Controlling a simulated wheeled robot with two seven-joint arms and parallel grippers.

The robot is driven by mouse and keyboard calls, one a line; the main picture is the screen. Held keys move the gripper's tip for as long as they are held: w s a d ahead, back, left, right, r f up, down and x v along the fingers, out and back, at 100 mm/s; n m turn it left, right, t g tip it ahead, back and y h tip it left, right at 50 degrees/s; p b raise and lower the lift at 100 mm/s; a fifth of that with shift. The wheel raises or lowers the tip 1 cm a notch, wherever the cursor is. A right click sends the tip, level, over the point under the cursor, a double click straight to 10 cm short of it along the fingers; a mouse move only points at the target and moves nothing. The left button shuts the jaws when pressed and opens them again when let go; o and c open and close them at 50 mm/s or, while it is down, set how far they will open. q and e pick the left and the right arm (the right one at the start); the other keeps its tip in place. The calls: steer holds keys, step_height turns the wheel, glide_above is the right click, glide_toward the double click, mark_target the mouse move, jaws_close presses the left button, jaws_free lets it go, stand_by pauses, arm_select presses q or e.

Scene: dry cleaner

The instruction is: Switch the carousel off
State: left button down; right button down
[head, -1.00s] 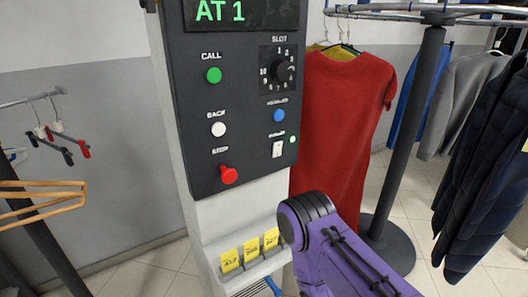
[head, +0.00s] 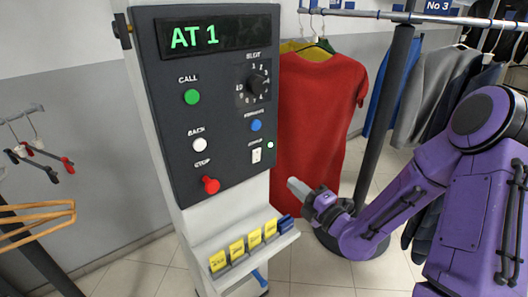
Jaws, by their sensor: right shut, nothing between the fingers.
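The carousel's control panel (head: 222,155) is a dark box on a pale post left of centre. Its display (head: 203,36) reads "AT 1" in green. It has a green call button (head: 191,97), a white back button (head: 199,145), a red stop button (head: 211,185), a slot dial (head: 258,83) and a blue button (head: 256,125). A white rocker switch (head: 257,155) sits low on the right, with a lit green lamp (head: 270,145) beside it. My right gripper (head: 292,186) is shut and empty, right of and below the switch, apart from the panel. My left gripper is out of view.
Below the panel a shelf holds yellow tags (head: 237,249) and a dark blue item (head: 286,222). A red garment (head: 318,120) hangs from the rail (head: 420,17) behind my right gripper. Wooden hangers (head: 38,216) stick out at the left. Dark stand poles rise on both sides.

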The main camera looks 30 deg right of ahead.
steer(key=shift+w, duration=0.1)
steer(key=p, duration=0.5)
glide_toward(257, 153)
steer(key=w, duration=0.4)
steer(key=w+r, duration=0.1)
steer(key=w, duration=0.1)
steer(key=shift+a, duration=0.1)
steer(key=shift+w, duration=0.4)
steer(key=shift+a, duration=0.15)
